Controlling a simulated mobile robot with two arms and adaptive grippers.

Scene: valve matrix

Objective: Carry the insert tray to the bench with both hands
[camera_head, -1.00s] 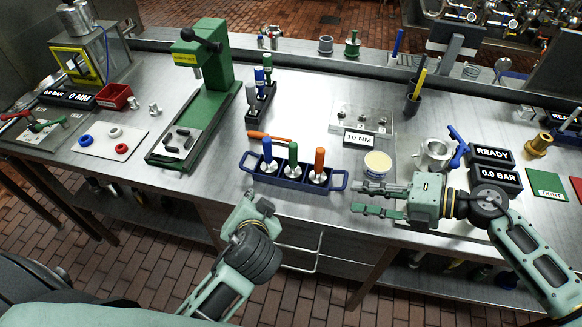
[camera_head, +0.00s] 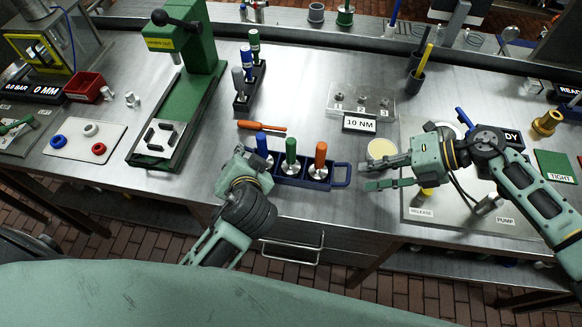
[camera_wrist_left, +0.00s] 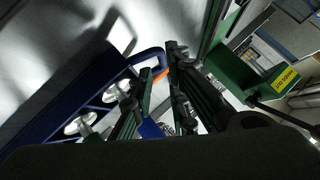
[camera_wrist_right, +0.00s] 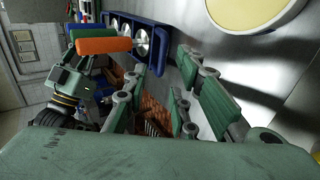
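The insert tray (camera_head: 315,184) is a dark blue rack with a loop handle at each end, standing on the steel bench. It holds three inserts with blue (camera_head: 262,143), green (camera_head: 291,152) and orange (camera_head: 321,155) handles. My left gripper (camera_head: 240,154) is at the tray's left end, its fingertips partly hidden in the head view. In the left wrist view the gripper (camera_wrist_left: 153,70) is open, with the left loop handle (camera_wrist_left: 150,57) between or just beyond its fingers; contact is unclear. My right gripper (camera_head: 363,174) is open and empty, just right of the right loop handle (camera_head: 342,176).
An orange screwdriver (camera_head: 262,126) lies just behind the tray. A green press (camera_head: 182,90) stands to the left. A pale yellow disc (camera_head: 382,149) lies behind my right gripper, and a clear block with a 10 NM sign (camera_head: 360,124) stands behind the tray.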

